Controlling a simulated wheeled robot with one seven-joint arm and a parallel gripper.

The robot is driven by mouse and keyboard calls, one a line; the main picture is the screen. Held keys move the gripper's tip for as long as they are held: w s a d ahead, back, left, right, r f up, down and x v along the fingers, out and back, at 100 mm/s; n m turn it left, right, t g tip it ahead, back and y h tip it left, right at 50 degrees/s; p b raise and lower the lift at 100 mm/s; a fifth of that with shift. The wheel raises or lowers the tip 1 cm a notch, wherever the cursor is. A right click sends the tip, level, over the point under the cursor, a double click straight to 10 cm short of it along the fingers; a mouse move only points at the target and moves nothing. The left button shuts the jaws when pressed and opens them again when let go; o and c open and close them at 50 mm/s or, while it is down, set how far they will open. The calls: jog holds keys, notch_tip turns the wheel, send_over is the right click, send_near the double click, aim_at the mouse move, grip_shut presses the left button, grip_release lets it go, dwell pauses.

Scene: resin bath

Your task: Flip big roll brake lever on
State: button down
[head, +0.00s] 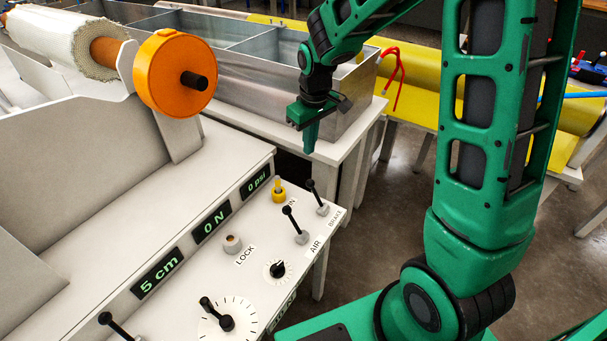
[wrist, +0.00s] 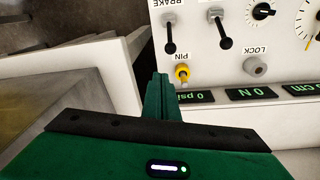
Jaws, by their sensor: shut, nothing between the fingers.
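The brake lever (head: 316,196) is a black-handled lever on a grey base at the right corner of the white control panel, beside the word BRAKE. Its handle leans away from that label, toward the displays. In the wrist view the brake lever (wrist: 170,38) is at the top centre, its handle pointing down the picture. My gripper (head: 309,148) hangs fingers down above and behind the panel's right end, apart from the lever. Its fingers are together and hold nothing. In the wrist view my gripper (wrist: 162,82) is left of the yellow pin, short of the lever.
The similar air lever (head: 295,225) and yellow pin (head: 278,193) stand close to the brake lever. A lock knob (head: 232,243), dials and green displays (head: 211,222) share the panel. A metal bath (head: 230,75) is behind. An orange disc (head: 152,75) caps a white roll (head: 60,42).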

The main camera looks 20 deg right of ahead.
jog(key=shift+n, duration=0.4)
jog(key=w+a+f, duration=0.1)
jog(key=w+a, duration=0.1)
jog(key=a, duration=0.1)
jog(key=shift+w+f, duration=0.1)
jog(key=shift+f, duration=0.3)
send_over(316, 195)
jog(key=w+a, duration=0.2)
jog(key=w, duration=0.3)
notch_tip(316, 195, down, 9)
jog(key=shift+s, duration=0.25)
